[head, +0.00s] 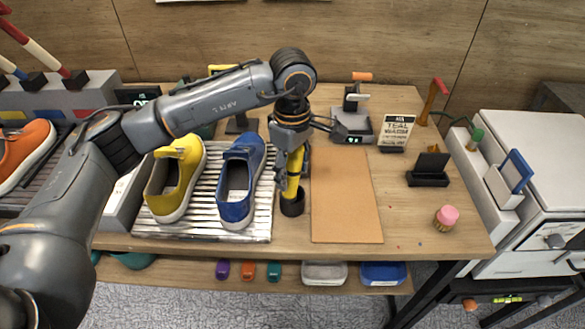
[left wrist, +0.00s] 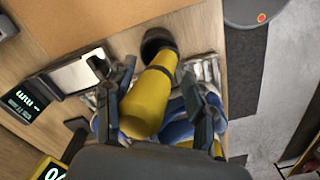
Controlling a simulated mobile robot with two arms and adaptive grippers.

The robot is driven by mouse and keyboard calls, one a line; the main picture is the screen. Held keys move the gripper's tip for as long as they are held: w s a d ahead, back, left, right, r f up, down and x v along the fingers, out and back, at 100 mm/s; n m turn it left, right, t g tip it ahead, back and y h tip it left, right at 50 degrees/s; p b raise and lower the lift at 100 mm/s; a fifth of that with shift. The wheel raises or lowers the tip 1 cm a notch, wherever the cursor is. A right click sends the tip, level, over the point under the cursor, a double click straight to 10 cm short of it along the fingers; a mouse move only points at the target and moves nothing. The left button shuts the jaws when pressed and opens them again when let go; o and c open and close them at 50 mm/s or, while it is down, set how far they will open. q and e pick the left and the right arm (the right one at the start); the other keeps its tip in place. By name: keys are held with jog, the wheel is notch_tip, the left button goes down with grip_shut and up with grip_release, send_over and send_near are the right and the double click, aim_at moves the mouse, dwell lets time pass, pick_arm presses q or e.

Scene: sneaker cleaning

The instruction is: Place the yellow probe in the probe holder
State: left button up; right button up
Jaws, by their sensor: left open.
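The yellow probe (head: 293,185) stands nearly upright on the table, between the blue shoe and the brown board. Its lower end appears to sit inside the dark round probe holder (head: 292,205). In the left wrist view the probe (left wrist: 150,105) runs away from the camera to the holder (left wrist: 157,40). My left gripper (head: 292,160) comes down from above, with a finger on each side of the probe's upper part. In the left wrist view the left gripper (left wrist: 160,105) is open, its fingers apart around the probe. My right gripper is not in view.
A yellow shoe (head: 176,180) and the blue shoe (head: 240,180) rest on a ribbed metal tray (head: 205,232) at left. The flat brown board (head: 345,200) is clear. A scale (head: 351,125), a black stand (head: 428,170) and a pink-topped brush (head: 446,217) are to the right.

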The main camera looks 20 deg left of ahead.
pick_arm(q)
notch_tip(320, 180, up, 11)
jog(key=shift+r+b, duration=0.15)
jog(key=shift+b, duration=0.45)
jog(key=shift+r, duration=0.4)
